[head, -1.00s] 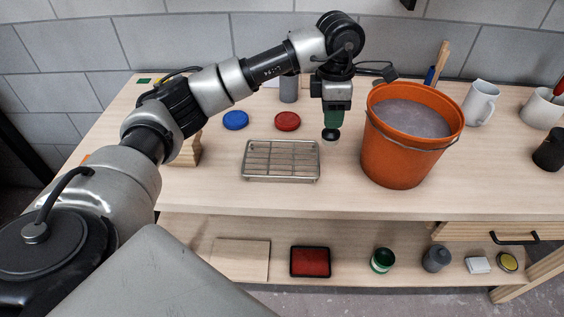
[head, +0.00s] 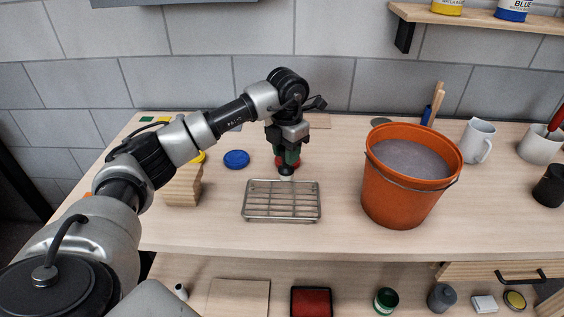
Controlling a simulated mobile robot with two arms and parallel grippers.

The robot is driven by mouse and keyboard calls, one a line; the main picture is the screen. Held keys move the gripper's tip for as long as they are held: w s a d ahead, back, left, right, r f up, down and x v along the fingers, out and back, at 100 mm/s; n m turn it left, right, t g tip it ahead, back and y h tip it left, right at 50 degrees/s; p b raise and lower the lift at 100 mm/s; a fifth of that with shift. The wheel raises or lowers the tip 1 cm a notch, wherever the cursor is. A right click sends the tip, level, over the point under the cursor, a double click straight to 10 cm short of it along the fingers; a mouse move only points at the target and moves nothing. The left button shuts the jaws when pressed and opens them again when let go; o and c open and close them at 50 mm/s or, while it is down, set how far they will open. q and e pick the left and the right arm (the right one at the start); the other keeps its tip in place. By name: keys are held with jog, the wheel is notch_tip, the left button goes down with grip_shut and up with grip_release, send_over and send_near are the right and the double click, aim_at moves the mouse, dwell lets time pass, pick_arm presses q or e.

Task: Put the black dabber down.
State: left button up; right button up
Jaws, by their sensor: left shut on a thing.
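My left gripper (head: 289,158) points down at the middle of the worktop, shut on the black dabber (head: 286,170). The dabber's dark end and pale tip show below the green-coloured part at the fingers. It is upright, close to the far edge of the wire rack (head: 246,214). I cannot tell whether its tip touches anything. The red disc (head: 279,163) is partly hidden behind the gripper. My right gripper is not in view.
An orange bucket (head: 400,205) of greyish contents stands right of the rack. A blue disc (head: 236,159) and a wooden block stack (head: 183,187) are to the left. A white mug (head: 476,142) is at the right. Bare worktop lies between rack and bucket.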

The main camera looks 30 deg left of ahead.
aim_at(282, 166)
pick_arm(q)
jog(key=shift+s+a+f, duration=0.2)
jog(key=shift+a+f, duration=0.2)
jog(key=shift+a, duration=0.05)
notch_tip(282, 166, down, 3)
jog(key=shift+f+p, duration=0.15)
jog(key=shift+p, duration=0.55)
jog(key=shift+f, duration=0.25)
jog(key=shift+f, duration=0.1)
jog(key=shift+f, duration=0.15)
jog(key=o, duration=0.9)
jog(key=shift+o, duration=0.2)
